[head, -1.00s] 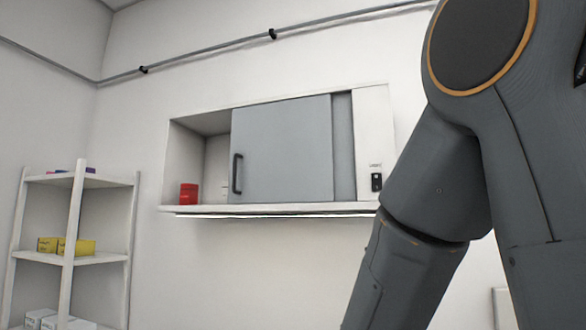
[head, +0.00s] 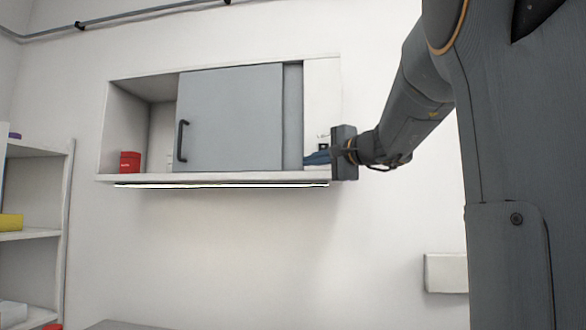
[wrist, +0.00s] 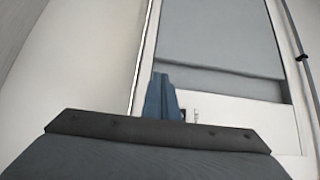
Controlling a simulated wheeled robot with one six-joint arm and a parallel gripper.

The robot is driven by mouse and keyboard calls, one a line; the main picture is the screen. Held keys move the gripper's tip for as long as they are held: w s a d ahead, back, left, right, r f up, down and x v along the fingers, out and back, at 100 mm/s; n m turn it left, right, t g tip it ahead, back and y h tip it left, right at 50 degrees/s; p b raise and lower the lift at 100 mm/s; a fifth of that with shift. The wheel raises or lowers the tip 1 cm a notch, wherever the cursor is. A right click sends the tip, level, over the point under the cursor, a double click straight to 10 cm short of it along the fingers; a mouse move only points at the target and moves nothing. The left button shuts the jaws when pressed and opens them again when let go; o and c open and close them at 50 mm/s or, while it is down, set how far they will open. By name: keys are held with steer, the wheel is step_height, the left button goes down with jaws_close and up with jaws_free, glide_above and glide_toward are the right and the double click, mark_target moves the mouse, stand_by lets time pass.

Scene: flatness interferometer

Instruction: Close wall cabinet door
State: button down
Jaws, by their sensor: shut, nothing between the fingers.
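The wall cabinet (head: 240,178) is a white box set on the wall in the head view. Its grey sliding door (head: 230,115) covers the middle, with a dark vertical handle (head: 181,141) at the door's left edge. The left part of the cabinet is open. My gripper (head: 308,158) is shut and empty, with blue fingers in front of the cabinet's lower right part, to the right of the door and far from the handle. In the wrist view the blue fingers (wrist: 162,97) are together, with the grey door (wrist: 215,40) beyond them.
A red container (head: 130,162) stands inside the open left part of the cabinet. A lit strip (head: 220,185) runs under it. A white shelf rack (head: 55,150) stands at the left. A pale box (head: 446,273) is on the wall at lower right. The wall below the cabinet is clear.

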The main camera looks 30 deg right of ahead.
mark_target(282, 165)
steer(key=w+p, duration=0.1)
steer(key=w, duration=0.2)
steer(key=w+a+p, duration=0.1)
steer(key=w+p, duration=0.1)
steer(key=w, duration=0.1)
steer(key=w+p, duration=0.1)
steer(key=w, duration=0.2)
steer(key=shift+w+a+r, duration=0.15)
steer(key=shift+w+a, duration=0.15)
steer(key=shift+w, duration=0.1)
